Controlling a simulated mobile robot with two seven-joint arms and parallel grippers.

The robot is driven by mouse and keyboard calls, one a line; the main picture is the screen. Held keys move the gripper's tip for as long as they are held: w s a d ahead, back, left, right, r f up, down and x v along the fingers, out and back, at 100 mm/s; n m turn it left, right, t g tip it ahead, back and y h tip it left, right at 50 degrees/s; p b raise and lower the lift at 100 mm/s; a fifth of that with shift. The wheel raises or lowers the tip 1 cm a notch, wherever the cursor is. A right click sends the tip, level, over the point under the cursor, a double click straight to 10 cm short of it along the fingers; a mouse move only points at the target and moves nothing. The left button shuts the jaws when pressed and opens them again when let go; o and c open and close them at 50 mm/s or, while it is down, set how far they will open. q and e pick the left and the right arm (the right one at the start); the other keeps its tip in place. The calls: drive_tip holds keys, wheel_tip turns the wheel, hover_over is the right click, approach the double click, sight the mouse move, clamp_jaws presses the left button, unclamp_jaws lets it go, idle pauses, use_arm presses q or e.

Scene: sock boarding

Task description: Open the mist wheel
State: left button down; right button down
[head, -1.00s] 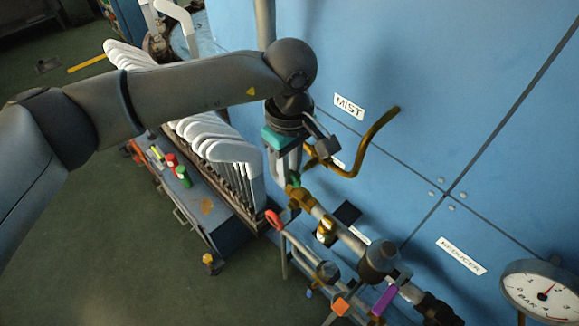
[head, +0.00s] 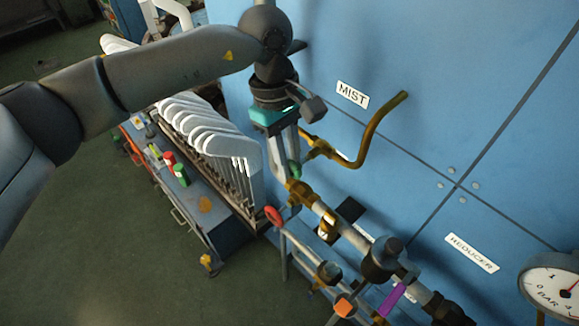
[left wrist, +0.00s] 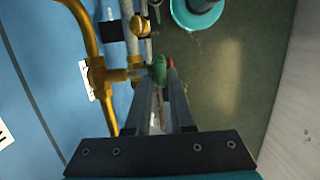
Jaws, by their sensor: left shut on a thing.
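The mist wheel is a small green handwheel (head: 294,170) on the brass valve below the MIST label (head: 352,94). In the left wrist view the green wheel (left wrist: 159,69) sits between my fingertips, which hide part of it. My left gripper (head: 287,167) is shut on the wheel, reaching down to it from above. It also shows in the left wrist view (left wrist: 160,85), with both fingers alongside the wheel. My right gripper is in neither view.
A red handwheel (head: 273,216) is just below. A row of white leg-shaped boards (head: 210,135) stands close left. A curved brass pipe (head: 378,130) leaves the valve to the right. A pressure gauge (head: 552,290) is at lower right. The blue panel (head: 460,90) is behind.

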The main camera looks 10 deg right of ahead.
use_arm(q)
drive_tip(key=g+h+b, duration=0.1)
drive_tip(key=b, duration=0.1)
drive_tip(key=g+h+b, duration=0.1)
drive_tip(key=b, duration=0.2)
drive_tip(key=shift+w+a+f+g, duration=0.1)
drive_tip(key=shift+w+f+g, duration=0.05)
drive_tip(key=shift+f+g, duration=0.2)
drive_tip(key=shift+r+g+h+b, duration=0.1)
drive_tip(key=shift+g+h+b, duration=0.45)
drive_tip(key=shift+b, duration=0.4)
drive_tip(key=c, duration=0.8)
unclamp_jaws()
drive_tip(key=p+v, duration=0.1)
drive_tip(key=v, duration=1.4)
drive_tip(key=shift+r, duration=0.15)
